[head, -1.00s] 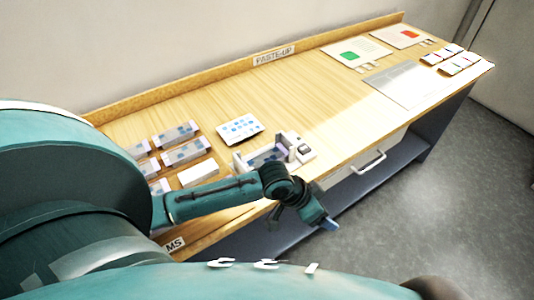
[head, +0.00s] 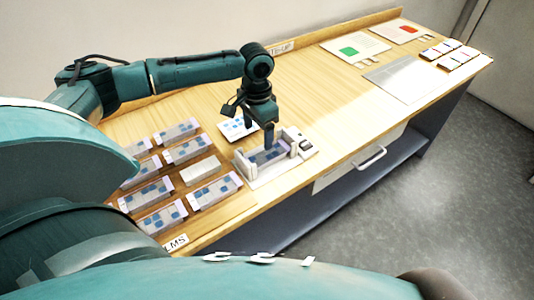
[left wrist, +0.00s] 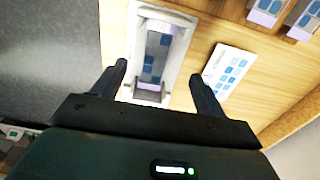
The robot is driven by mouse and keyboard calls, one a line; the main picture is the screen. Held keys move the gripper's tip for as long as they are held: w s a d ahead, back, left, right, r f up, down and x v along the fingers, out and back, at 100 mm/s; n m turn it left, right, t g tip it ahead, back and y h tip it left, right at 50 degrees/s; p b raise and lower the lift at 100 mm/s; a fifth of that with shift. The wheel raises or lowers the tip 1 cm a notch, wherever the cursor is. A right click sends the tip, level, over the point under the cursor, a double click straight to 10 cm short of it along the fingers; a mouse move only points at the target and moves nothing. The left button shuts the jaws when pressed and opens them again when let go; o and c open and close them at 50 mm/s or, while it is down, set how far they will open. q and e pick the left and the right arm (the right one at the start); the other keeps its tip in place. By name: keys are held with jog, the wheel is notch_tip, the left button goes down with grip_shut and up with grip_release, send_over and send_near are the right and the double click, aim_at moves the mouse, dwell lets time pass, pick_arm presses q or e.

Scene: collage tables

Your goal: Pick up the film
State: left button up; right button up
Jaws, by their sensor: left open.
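A clear film with blue patches (head: 268,156) lies in a white and grey holder (head: 259,178) near the table's front edge. In the left wrist view the film (left wrist: 158,50) shows inside the holder (left wrist: 134,40), between and beyond my fingertips. My left gripper (head: 255,128) is open, pointing down just above the holder; it also shows in the left wrist view (left wrist: 158,72) with nothing between its fingers. Several similar films (head: 187,150) lie in rows at the left of the table. My right gripper is not in view.
A white card with blue squares (head: 232,131) lies behind the holder. A plain white block (head: 200,170) sits among the films. Sheets with green (head: 352,50) and red (head: 405,32) patches, a grey sheet (head: 402,82) and small boxes (head: 460,62) are far right. The table's middle is clear.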

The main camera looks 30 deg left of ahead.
aim_at(263, 156)
pick_arm(q)
notch_tip(263, 156, down, 3)
jog(key=shift+r, duration=0.15)
jog(key=f, duration=0.3)
jog(key=d+f, duration=0.1)
jog(key=shift+w+f+p, duration=0.15)
jog(key=shift+w+p, duration=0.15)
jog(key=shift+w, duration=0.1)
jog(key=shift+a+f, duration=0.1)
jog(key=shift+f, duration=0.35)
jog(key=c, duration=1)
